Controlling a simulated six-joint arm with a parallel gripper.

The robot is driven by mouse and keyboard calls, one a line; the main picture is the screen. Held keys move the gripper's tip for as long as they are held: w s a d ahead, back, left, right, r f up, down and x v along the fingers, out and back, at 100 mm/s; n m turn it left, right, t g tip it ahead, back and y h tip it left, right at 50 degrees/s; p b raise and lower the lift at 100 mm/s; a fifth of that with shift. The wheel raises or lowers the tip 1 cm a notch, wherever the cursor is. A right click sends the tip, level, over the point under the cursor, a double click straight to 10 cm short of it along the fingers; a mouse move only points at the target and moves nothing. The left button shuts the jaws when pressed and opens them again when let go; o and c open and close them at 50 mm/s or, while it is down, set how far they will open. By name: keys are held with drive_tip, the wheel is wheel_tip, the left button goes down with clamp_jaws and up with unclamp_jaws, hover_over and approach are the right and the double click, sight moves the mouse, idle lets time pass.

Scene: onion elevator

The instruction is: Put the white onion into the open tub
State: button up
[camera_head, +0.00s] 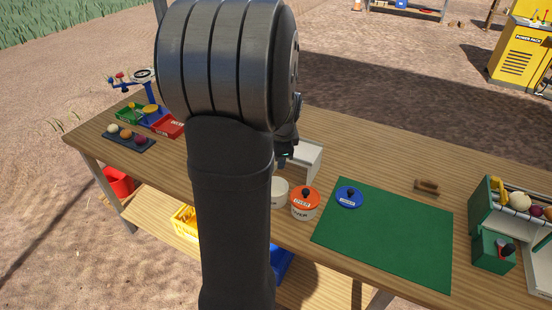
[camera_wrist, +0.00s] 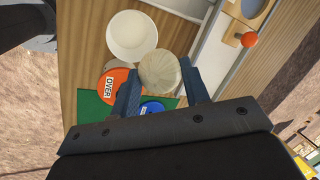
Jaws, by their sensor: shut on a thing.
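My gripper (camera_wrist: 161,82) is shut on the white onion (camera_wrist: 160,68), a pale, ribbed ball between the two fingers in the wrist view. The open tub (camera_wrist: 131,36) is round and white, beside the onion toward the upper left; its inside looks empty. In the head view the open tub (camera_head: 280,191) is partly hidden behind my arm. My gripper (camera_head: 285,158) shows only in part there, near the tub, and the held onion is hidden. A tub with an orange lid (camera_head: 305,198) stands right of the open tub. A blue lid (camera_head: 349,196) lies on the green mat.
The green mat (camera_head: 390,240) is mostly bare. A white box-like unit (camera_head: 303,158) stands behind the tubs. A green machine (camera_head: 493,250) holding pale and purple balls is at right. A dark tray (camera_head: 128,139) with three balls and a blue scale (camera_head: 151,111) are at left.

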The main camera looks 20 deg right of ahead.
drive_tip(key=shift+s+r, duration=0.4)
drive_tip(key=shift+r, duration=0.1)
drive_tip(key=shift+s, duration=0.1)
drive_tip(key=shift+f, duration=2.85)
drive_tip(key=o, duration=1.1)
drive_tip(key=shift+c, duration=0.2)
drive_tip(key=d+v, duration=0.1)
drive_tip(key=v, duration=1.6)
drive_tip(key=shift+a+r, duration=0.25)
drive_tip(key=shift+a, duration=0.2)
